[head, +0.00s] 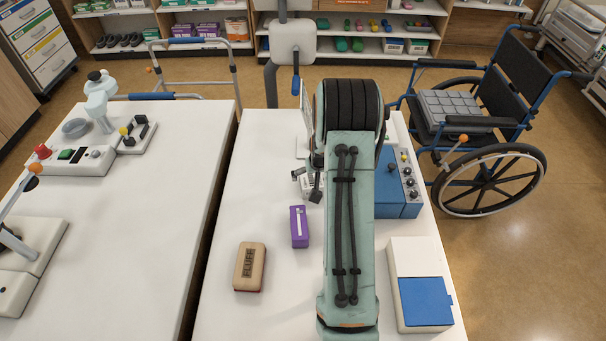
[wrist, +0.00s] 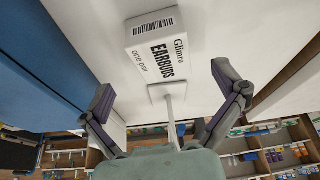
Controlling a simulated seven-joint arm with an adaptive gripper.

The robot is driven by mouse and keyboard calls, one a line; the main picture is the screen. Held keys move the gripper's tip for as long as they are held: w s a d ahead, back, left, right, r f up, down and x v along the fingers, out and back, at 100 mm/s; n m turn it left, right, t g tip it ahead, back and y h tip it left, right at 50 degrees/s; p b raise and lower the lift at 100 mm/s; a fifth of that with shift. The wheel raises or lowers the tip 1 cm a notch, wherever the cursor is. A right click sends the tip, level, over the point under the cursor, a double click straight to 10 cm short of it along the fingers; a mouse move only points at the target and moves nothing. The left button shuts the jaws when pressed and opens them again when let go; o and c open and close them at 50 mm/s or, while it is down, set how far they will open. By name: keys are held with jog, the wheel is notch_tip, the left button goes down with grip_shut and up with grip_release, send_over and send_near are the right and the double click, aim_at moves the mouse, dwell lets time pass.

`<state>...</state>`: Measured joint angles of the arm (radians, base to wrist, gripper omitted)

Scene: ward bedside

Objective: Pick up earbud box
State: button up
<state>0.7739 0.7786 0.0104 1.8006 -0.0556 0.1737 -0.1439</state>
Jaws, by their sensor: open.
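The earbud box (wrist: 157,50), white with a barcode on one end and the word EARBUDS, sits on the white table top (wrist: 210,25) in the wrist view. My gripper (wrist: 164,82) is open and empty; its two dark fingers are spread wide, with the box beyond the fingertips and roughly between them. In the head view my gripper (head: 305,183) is over the middle of the table, mostly hidden by my arm. A small part of the white box (head: 311,190) shows beside it there.
Also on the table are a purple box (head: 299,227), a tan FLUFF block (head: 250,266), a blue device with knobs (head: 390,190) and a white-and-blue case (head: 420,290).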

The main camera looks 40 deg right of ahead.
aim_at(312, 180)
jog(key=x, duration=0.6)
jog(key=shift+a, duration=0.1)
jog(key=c, duration=1.3)
